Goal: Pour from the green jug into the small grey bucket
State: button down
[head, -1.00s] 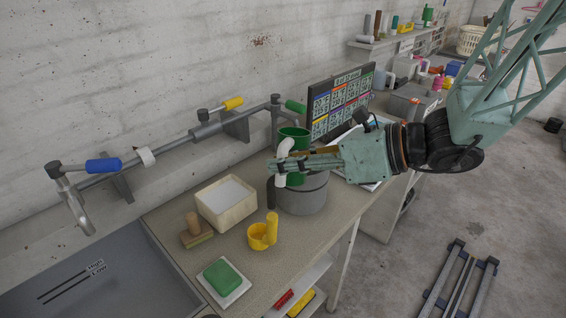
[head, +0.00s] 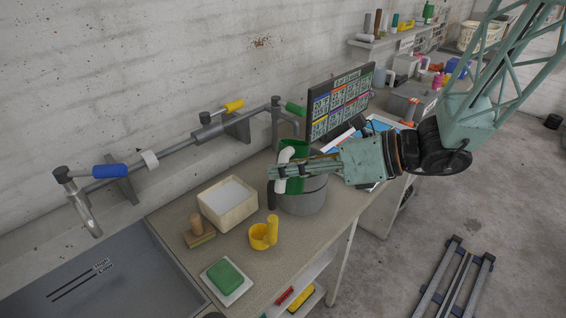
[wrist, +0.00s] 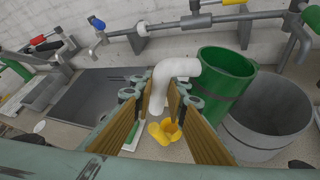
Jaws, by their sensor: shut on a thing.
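The green jug (head: 296,150) has a white handle (wrist: 167,90). My gripper (head: 274,174) is shut on that handle, and the fingers show on either side of it in the wrist view (wrist: 166,98). My gripper and the jug hide part of the bucket in the head view. I see no stream, and cannot tell what the jug holds.
A yellow cup (head: 259,236), a cream box (head: 230,218), a brush (head: 197,238) and a green block on a white dish (head: 226,279) stand left of the bucket. A sink (head: 75,290) lies farther left. A wall pipe (head: 185,140) and a screen (head: 340,105) are behind.

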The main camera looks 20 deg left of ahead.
jog(key=shift+w+f+m+g+p, duration=0.15)
jog(key=shift+m+g+p, duration=0.4)
jog(key=shift+p, duration=1.3)
jog(key=shift+f, duration=0.1)
jog(key=shift+w+m+g+p, duration=0.25)
jog(key=shift+m+p, duration=0.2)
jog(key=shift+p, duration=0.6)
jog(key=shift+w+f+p, duration=0.1)
jog(key=shift+f+p, duration=0.05)
jog(key=shift+p, duration=0.35)
jog(key=shift+w+m+g+p, duration=0.15)
jog(key=shift+m+g+p, duration=0.2)
jog(key=shift+p, duration=0.2)
jog(key=shift+f, duration=0.2)
jog(key=shift+w+r+m+g+p, duration=0.25)
jog(key=shift+w+r+m+p, duration=0.3)
jog(key=shift+p, duration=1.4)
dwell(1.8)
